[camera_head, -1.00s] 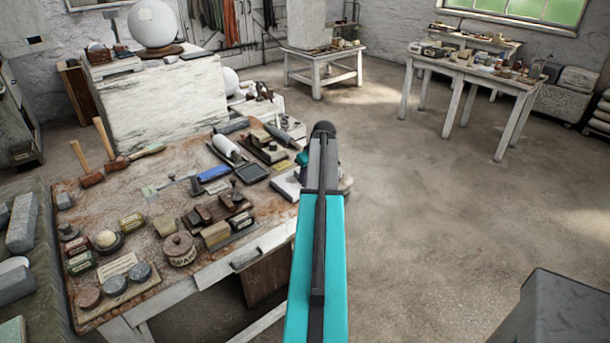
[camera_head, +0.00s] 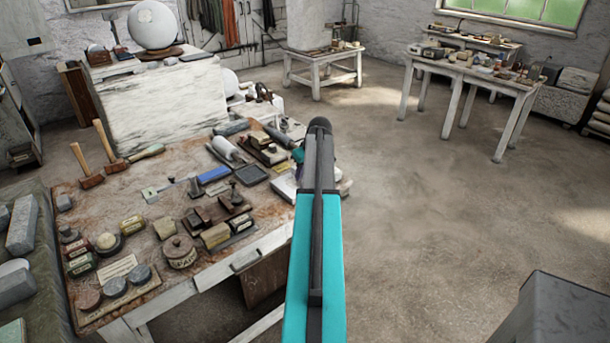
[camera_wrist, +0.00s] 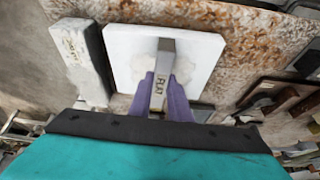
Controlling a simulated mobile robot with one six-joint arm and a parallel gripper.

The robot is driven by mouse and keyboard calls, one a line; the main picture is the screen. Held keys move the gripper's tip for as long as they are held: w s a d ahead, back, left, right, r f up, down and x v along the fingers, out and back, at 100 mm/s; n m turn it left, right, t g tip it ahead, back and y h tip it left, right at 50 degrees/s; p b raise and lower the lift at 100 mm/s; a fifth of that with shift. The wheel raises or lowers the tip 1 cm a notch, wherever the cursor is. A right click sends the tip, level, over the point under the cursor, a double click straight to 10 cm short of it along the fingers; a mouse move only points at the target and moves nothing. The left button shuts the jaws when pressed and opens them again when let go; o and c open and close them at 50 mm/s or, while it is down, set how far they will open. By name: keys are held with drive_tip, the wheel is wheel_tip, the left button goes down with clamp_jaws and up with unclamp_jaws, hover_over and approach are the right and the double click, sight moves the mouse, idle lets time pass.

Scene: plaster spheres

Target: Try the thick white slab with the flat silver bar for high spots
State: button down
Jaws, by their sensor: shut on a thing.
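The thick white slab (camera_wrist: 201,60) lies on the workbench in the wrist view, square with rounded corners. My gripper (camera_wrist: 163,100) has purple fingers and is shut on the flat silver bar (camera_wrist: 161,75), which is marked "FLAT". The bar is over the slab's near part and points away across it. I cannot tell whether the bar touches the slab. In the head view only part of the white slab (camera_head: 284,187) shows at the bench's right edge; my arm hides the bar and fingers.
A long pale block (camera_wrist: 82,58) lies left of the slab in the wrist view. The workbench (camera_head: 130,215) carries mallets, a blue-handled tool (camera_head: 213,174), jars and small blocks. A large white block with a sphere (camera_head: 154,24) stands behind.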

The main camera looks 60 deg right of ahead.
drive_tip(key=shift+d, duration=0.1)
drive_tip(key=shift+s+d, duration=0.25)
drive_tip(key=shift+d, duration=0.45)
drive_tip(key=shift+s+d, duration=0.2)
drive_tip(key=shift+d, duration=0.45)
drive_tip(key=shift+f+b, duration=0.45)
drive_tip(key=shift+f, duration=0.2)
idle(0.3)
drive_tip(key=shift+w, duration=0.15)
drive_tip(key=shift+w+d+r, duration=0.1)
drive_tip(key=shift+w+d, duration=0.1)
drive_tip(key=shift+w, duration=0.2)
drive_tip(key=shift+w, duration=0.1)
drive_tip(key=shift+w+d, duration=0.2)
drive_tip(key=shift+w, duration=0.15)
